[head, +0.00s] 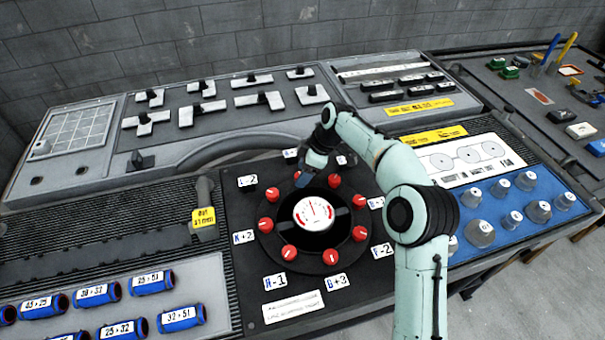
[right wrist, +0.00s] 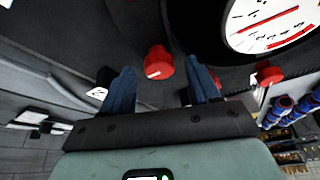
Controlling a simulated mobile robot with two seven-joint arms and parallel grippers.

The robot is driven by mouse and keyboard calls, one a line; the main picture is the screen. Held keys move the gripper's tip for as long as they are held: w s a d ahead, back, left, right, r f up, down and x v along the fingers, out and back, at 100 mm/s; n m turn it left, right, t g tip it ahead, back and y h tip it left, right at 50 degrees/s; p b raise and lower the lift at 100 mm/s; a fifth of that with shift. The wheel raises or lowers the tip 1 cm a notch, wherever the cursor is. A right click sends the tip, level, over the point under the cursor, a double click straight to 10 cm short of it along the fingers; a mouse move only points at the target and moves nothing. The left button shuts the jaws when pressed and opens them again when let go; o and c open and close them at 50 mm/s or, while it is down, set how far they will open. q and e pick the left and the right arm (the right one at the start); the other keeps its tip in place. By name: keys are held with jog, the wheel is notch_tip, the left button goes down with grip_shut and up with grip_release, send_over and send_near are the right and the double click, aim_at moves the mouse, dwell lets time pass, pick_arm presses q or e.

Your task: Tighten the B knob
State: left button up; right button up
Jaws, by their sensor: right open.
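A round black dial plate (head: 312,262) carries a ring of red knobs around a white gauge (head: 313,213), on a dark panel. White letter tags sit around the ring; their small letters are hard to read, so I cannot tell surely which knob is B. My right gripper (head: 304,178) reaches over the ring's far side, partly hidden by its own arm. In the right wrist view its two blue fingers (right wrist: 163,75) are apart, with a red knob (right wrist: 158,62) between and just beyond their tips. I see no grip on it. My left gripper is not in view.
Another red knob (right wrist: 268,73) is right of the fingers in the right wrist view. A blue panel with grey knobs (head: 480,233) lies to the right. Labelled blue cylinders (head: 97,293) lie at the front left. A curved grey rim (head: 215,148) rises behind the dial.

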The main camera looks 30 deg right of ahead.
jog(key=shift+w+a+f, duration=0.15)
jog(key=shift+f, duration=0.3)
jog(key=c, duration=1)
